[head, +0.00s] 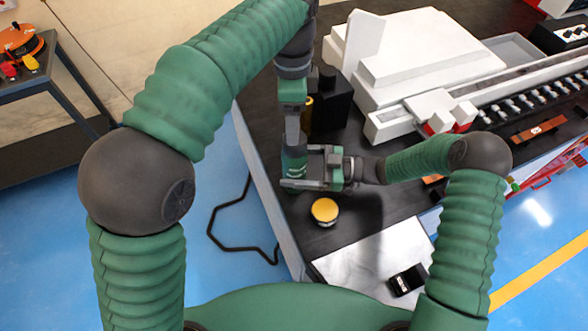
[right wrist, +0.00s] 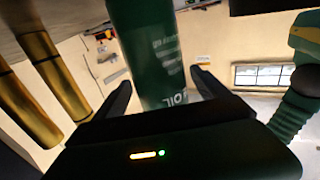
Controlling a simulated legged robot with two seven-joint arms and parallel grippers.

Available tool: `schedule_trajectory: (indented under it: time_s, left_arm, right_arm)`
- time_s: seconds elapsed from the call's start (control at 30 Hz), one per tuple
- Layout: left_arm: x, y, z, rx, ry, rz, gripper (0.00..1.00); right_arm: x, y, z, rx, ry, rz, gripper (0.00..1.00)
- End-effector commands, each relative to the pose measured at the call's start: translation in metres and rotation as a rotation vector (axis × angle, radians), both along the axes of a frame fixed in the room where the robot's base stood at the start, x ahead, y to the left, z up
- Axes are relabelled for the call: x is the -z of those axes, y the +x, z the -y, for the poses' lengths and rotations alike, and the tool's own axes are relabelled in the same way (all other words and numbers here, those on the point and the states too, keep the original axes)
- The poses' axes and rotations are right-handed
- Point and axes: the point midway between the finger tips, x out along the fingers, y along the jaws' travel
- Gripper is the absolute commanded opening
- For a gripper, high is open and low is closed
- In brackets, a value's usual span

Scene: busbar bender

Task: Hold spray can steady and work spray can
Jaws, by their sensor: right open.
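The spray can, a dark green cylinder (right wrist: 150,50) with pale lettering, stands between the fingers of my right gripper (right wrist: 163,90) in the right wrist view. The fingers are open on either side of it, with a visible gap at the right finger. The can's top end is cut off by the frame edge. In the head view my right gripper (head: 322,170) is low over the dark table, and I cannot clearly pick out the can from the arm parts there. My left arm comes down at the same spot; its fingers are hidden.
A round yellow-topped container (head: 324,211) sits on the dark table (head: 372,185) just in front of the grippers. A black box (head: 332,102) and a large white machine (head: 425,55) stand behind. A pale plate (head: 370,262) lies nearer. Brass cylinders (right wrist: 55,75) show in the wrist view.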

Motion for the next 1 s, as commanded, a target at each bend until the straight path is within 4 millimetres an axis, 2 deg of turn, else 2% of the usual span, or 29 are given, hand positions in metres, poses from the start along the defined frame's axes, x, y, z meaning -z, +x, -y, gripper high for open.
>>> schedule_trajectory:
  time_s: [0.27,0.9,1.0]
  left_arm:
    - [-0.0002,-0.0011,0.0033,0.001,0.002,0.001,0.72]
    - [0.0002,-0.0004,0.0021,0.001,0.001,0.0,0.72]
    - [0.0002,-0.0005,0.0029,0.001,0.002,0.0,0.72]
  right_arm:
    - [-0.0002,-0.0004,0.0,0.001,0.002,0.0,0.82]
    - [0.0005,-0.0002,-0.001,0.0,0.001,0.0,0.0]
    - [0.0006,-0.0002,-0.0002,0.0,0.001,0.0,0.0]
